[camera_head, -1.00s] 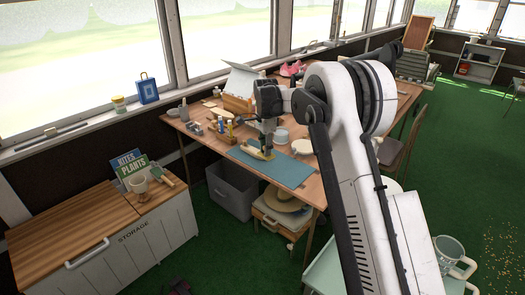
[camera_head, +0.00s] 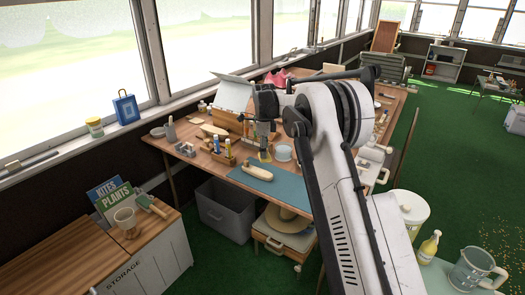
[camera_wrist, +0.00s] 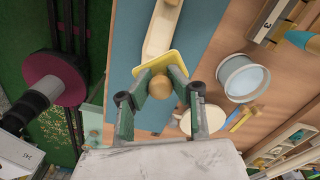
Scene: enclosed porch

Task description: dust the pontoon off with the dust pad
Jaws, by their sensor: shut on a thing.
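The pontoon (camera_head: 257,173) is a pale, long wooden piece with rounded ends. It lies on the teal mat (camera_head: 288,187) on the wooden table and also shows at the top of the wrist view (camera_wrist: 163,28). My gripper (camera_head: 264,149) is shut on the round wooden knob of the dust pad (camera_wrist: 150,69), a yellow square pad. In the head view the pad shows beneath the fingers, just beyond the pontoon. In the wrist view it overlaps the pontoon's near end; whether they touch, I cannot tell.
A white round dish (camera_head: 283,153) stands right of my gripper. A wooden caddy with bottles (camera_head: 222,155) stands to the left. A grey bin (camera_head: 223,209) stands on the floor below the table's edge. The mat's front is clear.

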